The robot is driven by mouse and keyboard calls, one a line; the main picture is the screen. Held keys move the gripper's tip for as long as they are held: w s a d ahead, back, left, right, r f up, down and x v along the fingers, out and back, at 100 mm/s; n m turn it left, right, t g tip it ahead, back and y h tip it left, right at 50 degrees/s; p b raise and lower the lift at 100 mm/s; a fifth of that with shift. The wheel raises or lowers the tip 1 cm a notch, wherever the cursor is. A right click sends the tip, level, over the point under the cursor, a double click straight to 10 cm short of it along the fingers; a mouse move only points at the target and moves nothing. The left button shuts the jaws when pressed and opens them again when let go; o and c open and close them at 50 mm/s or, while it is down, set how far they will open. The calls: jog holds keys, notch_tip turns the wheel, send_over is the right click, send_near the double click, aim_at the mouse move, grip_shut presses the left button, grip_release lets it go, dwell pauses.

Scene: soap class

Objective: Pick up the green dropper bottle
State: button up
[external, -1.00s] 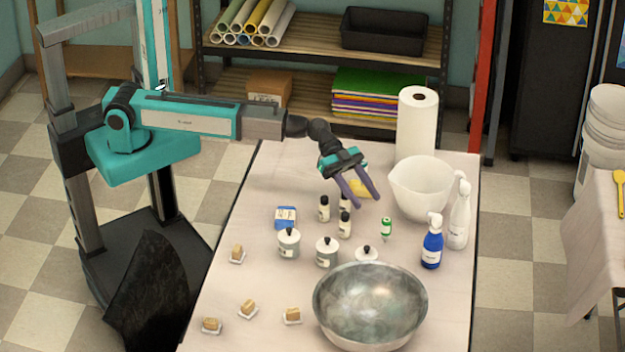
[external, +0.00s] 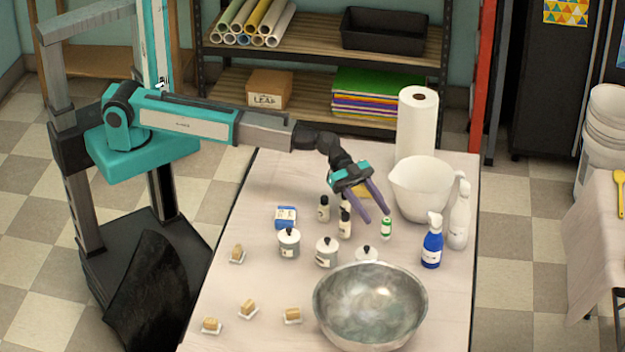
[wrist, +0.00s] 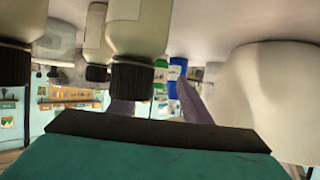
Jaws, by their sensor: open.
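The green dropper bottle (external: 386,228) is small, white and green, and stands upright on the table. My gripper (external: 376,216) is open and empty, tilted down, with its fingertips just above and to the left of the bottle in the external view. In the wrist view, which looks upside down, the green bottle (wrist: 160,73) shows small beyond and between the two purple fingers (wrist: 157,103). I see no contact between the fingers and the bottle.
Dark-capped bottles (external: 345,226) stand close to the left of my gripper, and loom large in the wrist view (wrist: 137,45). A blue pump bottle (external: 432,246) and metal bowl (external: 370,308) stand nearer the front.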

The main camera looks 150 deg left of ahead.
aim_at(385, 231)
jog(key=shift+p+x, duration=0.7)
jog(key=shift+x, duration=1.75)
jog(key=shift+c, duration=0.2)
grip_shut()
